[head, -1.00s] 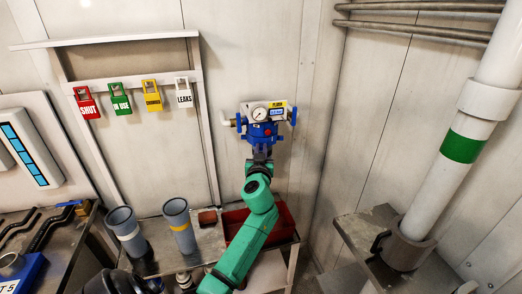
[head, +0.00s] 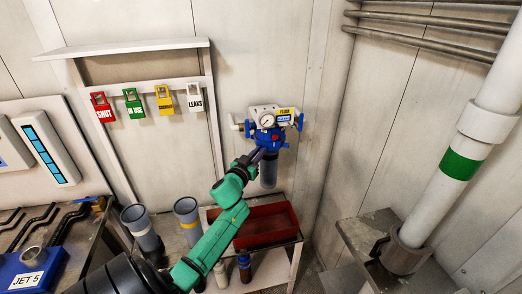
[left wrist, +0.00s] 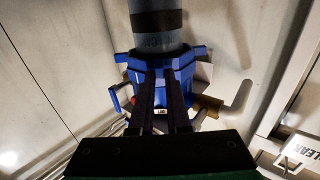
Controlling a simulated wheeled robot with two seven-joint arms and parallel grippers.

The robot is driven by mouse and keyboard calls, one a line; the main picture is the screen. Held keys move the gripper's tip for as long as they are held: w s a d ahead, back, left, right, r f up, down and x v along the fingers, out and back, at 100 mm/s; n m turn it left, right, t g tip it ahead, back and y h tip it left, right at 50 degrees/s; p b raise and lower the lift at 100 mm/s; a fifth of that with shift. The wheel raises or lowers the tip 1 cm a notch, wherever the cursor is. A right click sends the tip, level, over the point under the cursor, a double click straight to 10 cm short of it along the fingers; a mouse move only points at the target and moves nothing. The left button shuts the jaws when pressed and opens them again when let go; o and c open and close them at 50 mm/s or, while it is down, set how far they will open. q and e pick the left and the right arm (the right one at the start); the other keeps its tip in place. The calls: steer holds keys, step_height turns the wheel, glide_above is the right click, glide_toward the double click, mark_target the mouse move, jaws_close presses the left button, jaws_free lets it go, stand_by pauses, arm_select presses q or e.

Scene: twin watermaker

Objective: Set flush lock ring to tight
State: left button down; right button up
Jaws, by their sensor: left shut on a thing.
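The flush unit hangs on the back wall in the head view, with a white head, a round gauge (head: 267,121) and a yellow-topped label (head: 284,115). Its blue lock ring (head: 275,142) sits under the head, above a grey cylinder (head: 268,174). My left gripper (head: 258,153) reaches up to the ring from the lower left. In the left wrist view, its dark fingers (left wrist: 160,82) lie close together, shut on the blue lock ring (left wrist: 120,72). The grey cylinder (left wrist: 155,25) shows above them there. My right gripper is not in view.
A red tray (head: 265,230) stands on a shelf below the unit. Two grey cylinders (head: 137,222) (head: 186,212) stand left of it. Coloured tags (head: 134,104) hang on the left wall rack. A white pipe (head: 450,180) stands at right.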

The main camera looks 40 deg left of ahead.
arm_select(q)
steer(key=c, duration=0.9)
jaws_free()
steer(key=b+v, duration=0.2)
steer(key=v, duration=1.2)
steer(key=shift+s, duration=0.25)
